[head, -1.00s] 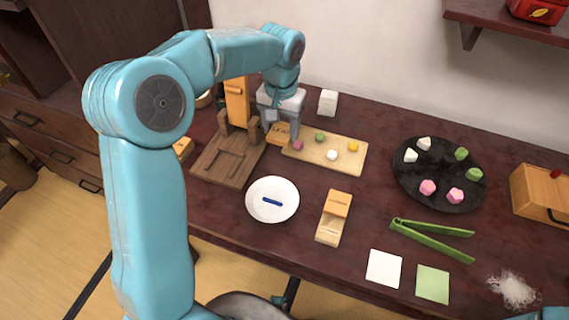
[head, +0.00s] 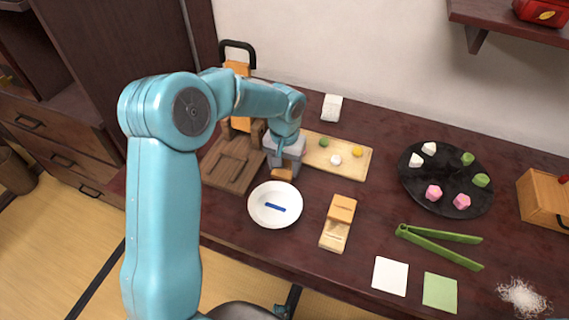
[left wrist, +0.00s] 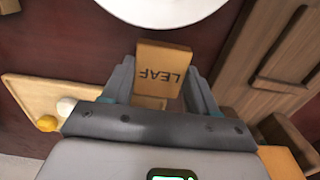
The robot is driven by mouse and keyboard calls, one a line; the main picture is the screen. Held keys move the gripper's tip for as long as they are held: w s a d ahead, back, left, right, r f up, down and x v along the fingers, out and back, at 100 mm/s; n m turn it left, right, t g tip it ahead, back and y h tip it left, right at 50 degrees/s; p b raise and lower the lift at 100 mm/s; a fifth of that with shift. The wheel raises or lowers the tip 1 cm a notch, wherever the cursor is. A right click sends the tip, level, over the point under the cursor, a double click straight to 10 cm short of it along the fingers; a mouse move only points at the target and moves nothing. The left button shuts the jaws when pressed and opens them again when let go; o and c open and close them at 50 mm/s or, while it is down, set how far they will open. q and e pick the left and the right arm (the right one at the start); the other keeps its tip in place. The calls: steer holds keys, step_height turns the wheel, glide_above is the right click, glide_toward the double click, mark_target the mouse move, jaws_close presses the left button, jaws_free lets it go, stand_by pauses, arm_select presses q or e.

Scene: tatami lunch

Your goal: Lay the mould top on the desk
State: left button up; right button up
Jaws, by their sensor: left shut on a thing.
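The mould top, a light wooden block lettered LEAF (left wrist: 163,68), is between the jaws of my left gripper (left wrist: 158,88). In the head view my left gripper (head: 284,162) points down just behind the white plate, and the block (head: 282,174) shows below it. Whether the block touches the dark desk (head: 385,208) cannot be told. The gripper is shut on it and hides part of it. My right gripper is not in view.
A white plate (head: 256,212) with a blue stick lies just in front. A wooden sweets board (head: 357,170) is behind right, a dark wooden stand (head: 228,172) at left. Another wooden mould (head: 337,224), green tongs (head: 440,246) and a black plate (head: 443,182) lie further right.

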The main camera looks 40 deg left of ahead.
mark_target(285, 168)
arm_select(q)
steer(key=shift+f, duration=0.2)
steer(key=o, duration=1)
steer(key=shift+o, duration=0.2)
steer(key=shift+r, duration=0.15)
steer(key=shift+w+r, duration=0.1)
steer(key=shift+r, duration=0.15)
step_height(285, 168, up, 12)
steer(key=p, duration=0.1)
steer(key=shift+f+p, duration=0.2)
steer(key=shift+p, duration=0.2)
